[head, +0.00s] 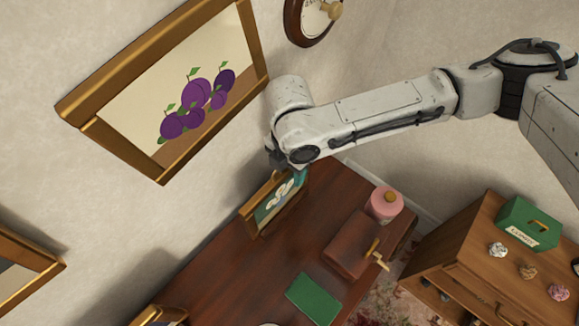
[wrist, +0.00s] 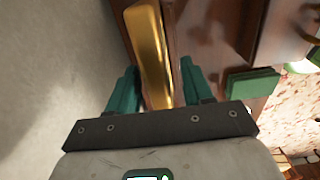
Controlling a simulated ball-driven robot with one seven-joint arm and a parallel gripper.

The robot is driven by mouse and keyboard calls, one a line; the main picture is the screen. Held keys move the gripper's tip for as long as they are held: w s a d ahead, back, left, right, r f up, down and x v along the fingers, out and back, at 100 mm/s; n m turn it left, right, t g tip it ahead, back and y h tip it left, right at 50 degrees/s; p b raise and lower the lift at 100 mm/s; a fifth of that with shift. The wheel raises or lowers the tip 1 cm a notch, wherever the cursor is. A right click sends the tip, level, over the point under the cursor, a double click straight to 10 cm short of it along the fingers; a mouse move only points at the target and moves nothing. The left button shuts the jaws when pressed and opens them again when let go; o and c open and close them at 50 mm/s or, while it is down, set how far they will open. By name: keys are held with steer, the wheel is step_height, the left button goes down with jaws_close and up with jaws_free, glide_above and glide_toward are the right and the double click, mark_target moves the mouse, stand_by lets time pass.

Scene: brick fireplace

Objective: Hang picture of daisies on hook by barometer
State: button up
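A small gold-framed picture (head: 263,222) with white flowers on a dark teal ground stands on the desk close to the wall. My gripper (head: 291,172) is at its upper right end, partly hidden by my arm. In the wrist view, my gripper (wrist: 157,72) is open, with one teal finger on each side of the gold frame (wrist: 152,45); gaps show beside the frame. The round, dark-rimmed barometer (head: 295,22) is on the wall at the top, cut off by the picture edge. A tan knob-like piece (head: 331,10) overlaps its right side; I cannot tell whether it is the hook.
A large gold-framed plum picture (head: 120,75) hangs on the wall. The desk (head: 215,275) holds a brown box with a crank (head: 352,245), a pink jar (head: 384,206) and a green book (head: 314,298). A wooden cabinet (head: 455,245) stands at right with a green box (head: 528,222).

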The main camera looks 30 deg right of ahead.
steer(key=shift+f, duration=0.15)
step_height(320, 180, up, 11)
steer(key=shift+s+r+b, duration=0.1)
steer(key=shift+b, duration=1.05)
steer(key=shift+s, duration=0.1)
